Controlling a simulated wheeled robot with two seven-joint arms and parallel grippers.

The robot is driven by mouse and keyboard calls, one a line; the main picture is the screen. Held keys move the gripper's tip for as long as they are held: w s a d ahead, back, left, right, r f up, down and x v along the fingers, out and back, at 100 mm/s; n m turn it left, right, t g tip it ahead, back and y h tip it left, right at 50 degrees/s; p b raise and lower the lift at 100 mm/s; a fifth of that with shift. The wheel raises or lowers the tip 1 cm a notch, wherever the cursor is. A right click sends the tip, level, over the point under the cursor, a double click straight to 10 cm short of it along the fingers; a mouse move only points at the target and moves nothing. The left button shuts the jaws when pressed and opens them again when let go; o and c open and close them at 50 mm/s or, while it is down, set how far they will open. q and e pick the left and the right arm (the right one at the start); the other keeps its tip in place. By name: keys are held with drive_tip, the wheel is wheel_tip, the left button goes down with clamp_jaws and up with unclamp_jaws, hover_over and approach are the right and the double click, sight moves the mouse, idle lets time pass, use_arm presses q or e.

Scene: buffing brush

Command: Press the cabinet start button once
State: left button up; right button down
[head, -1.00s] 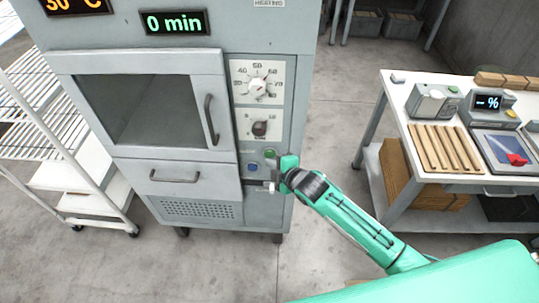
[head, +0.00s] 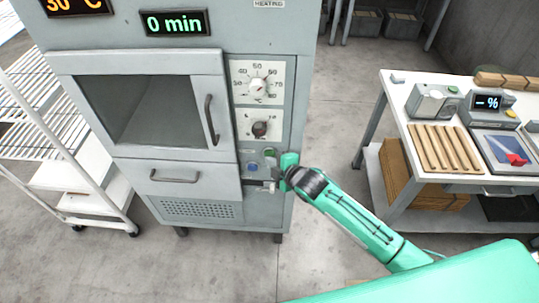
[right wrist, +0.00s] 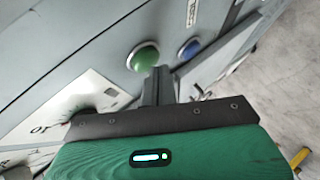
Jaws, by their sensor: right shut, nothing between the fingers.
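The cabinet (head: 180,57) has a green button (head: 269,152) and a blue button (head: 252,167) on its lower right panel. The right wrist view shows the green button (right wrist: 143,57) and the blue button (right wrist: 189,49) close up; I cannot read a start label. My right gripper (head: 277,165) is at the panel, just right of the buttons. In the right wrist view its fingers (right wrist: 158,80) are shut and empty, their tips next to the green button's lower right edge. I cannot tell whether they touch it. The left gripper is not in view.
The cabinet has a timer display (head: 175,22) reading 0 min, two dials (head: 258,88), a windowed door and a drawer (head: 190,180). A white wire rack (head: 60,130) stands left. A worktable (head: 408,98) with a scale stands right, across open floor.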

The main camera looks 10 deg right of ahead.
drive_tip(key=shift+w+d, duration=0.15)
drive_tip(key=shift+w, duration=0.35)
idle(0.6)
drive_tip(key=shift+s, duration=0.15)
drive_tip(key=shift+s+a+p, duration=0.25)
drive_tip(key=shift+s+p, duration=0.25)
drive_tip(key=shift+s, duration=0.25)
drive_tip(key=s+p, duration=0.1)
drive_tip(key=s, duration=0.1)
drive_tip(key=s+a+p, duration=0.1)
drive_tip(key=s, duration=0.2)
drive_tip(key=shift+a, duration=0.15)
drive_tip(key=shift+w, duration=0.1)
idle(0.7)
